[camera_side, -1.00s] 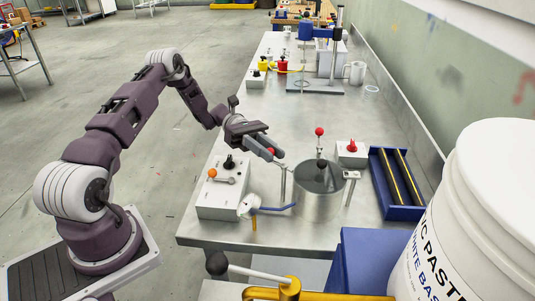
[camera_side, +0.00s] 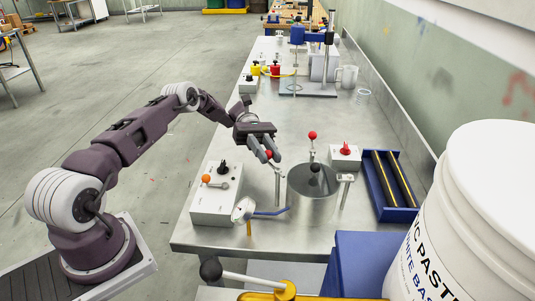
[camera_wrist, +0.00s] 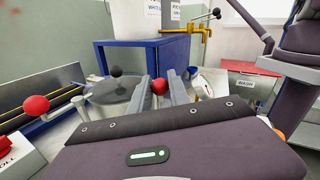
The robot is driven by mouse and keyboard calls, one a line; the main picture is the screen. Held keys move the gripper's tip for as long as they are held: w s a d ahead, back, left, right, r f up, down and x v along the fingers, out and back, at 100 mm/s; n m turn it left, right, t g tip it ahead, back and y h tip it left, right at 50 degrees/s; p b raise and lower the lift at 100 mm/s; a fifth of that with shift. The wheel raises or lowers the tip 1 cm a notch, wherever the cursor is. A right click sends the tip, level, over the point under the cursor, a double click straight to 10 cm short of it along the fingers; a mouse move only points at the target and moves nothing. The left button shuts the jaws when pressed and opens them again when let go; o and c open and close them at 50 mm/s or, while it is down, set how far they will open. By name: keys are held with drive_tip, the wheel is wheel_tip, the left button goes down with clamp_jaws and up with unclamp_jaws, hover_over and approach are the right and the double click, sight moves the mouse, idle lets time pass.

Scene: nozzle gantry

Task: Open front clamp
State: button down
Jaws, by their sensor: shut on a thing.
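My gripper (camera_side: 266,156) is beside the metal pot (camera_side: 312,200), at its left in the side view. The pot's lid has a dark ball knob (camera_side: 314,168). The lower part of the held clamp is hard to make out.
A box with a red knob (camera_side: 345,151) and a blue tray (camera_side: 401,210) are at the right. A white bucket (camera_side: 470,220) fills the front right.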

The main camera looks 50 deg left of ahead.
drive_tip(key=c, duration=1.2)
unclamp_jaws()
drive_tip(key=shift+c, duration=0.2)
wheel_tip(320, 180, up, 10)
drive_tip(key=shift+r, duration=0.1)
